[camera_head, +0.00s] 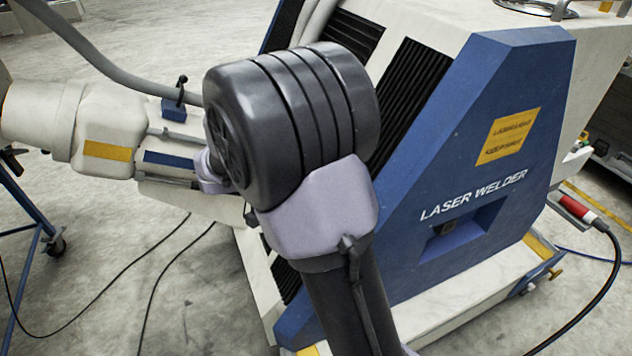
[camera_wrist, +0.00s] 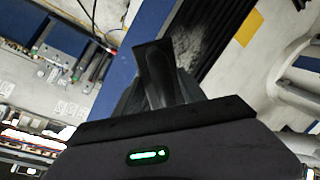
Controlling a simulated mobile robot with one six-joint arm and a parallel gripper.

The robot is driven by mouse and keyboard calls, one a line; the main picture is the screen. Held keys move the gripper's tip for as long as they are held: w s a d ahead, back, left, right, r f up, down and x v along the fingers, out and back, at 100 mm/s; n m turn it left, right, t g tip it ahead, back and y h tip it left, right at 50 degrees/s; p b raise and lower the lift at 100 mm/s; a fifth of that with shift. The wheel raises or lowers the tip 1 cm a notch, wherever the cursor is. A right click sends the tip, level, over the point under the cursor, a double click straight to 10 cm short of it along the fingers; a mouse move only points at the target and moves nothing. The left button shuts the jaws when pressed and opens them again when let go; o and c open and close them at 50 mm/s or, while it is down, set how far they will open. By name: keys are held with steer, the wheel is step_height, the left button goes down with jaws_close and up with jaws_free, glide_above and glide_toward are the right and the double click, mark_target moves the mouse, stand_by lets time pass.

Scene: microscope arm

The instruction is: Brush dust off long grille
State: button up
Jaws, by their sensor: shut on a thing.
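The laser welder has black slatted grilles on its sloped side; the long grille (camera_head: 412,90) shows in the head view, its lower part hidden behind my arm. In the wrist view a dark grille (camera_wrist: 225,35) runs up to the right, beside a blue frame edge. A grey speckled patch that looks like dust (camera_wrist: 188,45) lies on its left part. My gripper (camera_wrist: 158,92) is shut on a dark, flat-ended thing, apparently the brush (camera_wrist: 153,62), which points toward the grille's dusty edge. Its bristles cannot be made out, nor whether it touches. The head view does not show my gripper.
The welder's blue front panel (camera_head: 490,150) stands right of my arm. A white machine arm (camera_head: 110,130) with a grey hose (camera_head: 85,45) is at left. Black cables (camera_head: 150,275) lie on the open concrete floor. A red-ended cable (camera_head: 580,208) hangs at the right.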

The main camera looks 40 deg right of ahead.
steer(key=shift+w+d+r+h, duration=0.3)
steer(key=shift+w+d+r, duration=0.1)
steer(key=shift+d+r, duration=0.05)
steer(key=shift+d, duration=0.25)
steer(key=shift+s+r+b+x, duration=0.15)
steer(key=shift+b+x, duration=0.15)
steer(key=shift+x, duration=0.6)
steer(key=shift+s+r+b+x, duration=0.15)
steer(key=shift+b+x, duration=0.15)
steer(key=shift+x, duration=0.6)
steer(key=shift+s+b+x, duration=0.15)
steer(key=shift+b+x, duration=0.15)
steer(key=shift+x, duration=0.6)
steer(key=shift+d, duration=0.15)
steer(key=shift+b+x, duration=0.85)
steer(key=shift+x, duration=0.05)
steer(key=shift+r, duration=0.1)
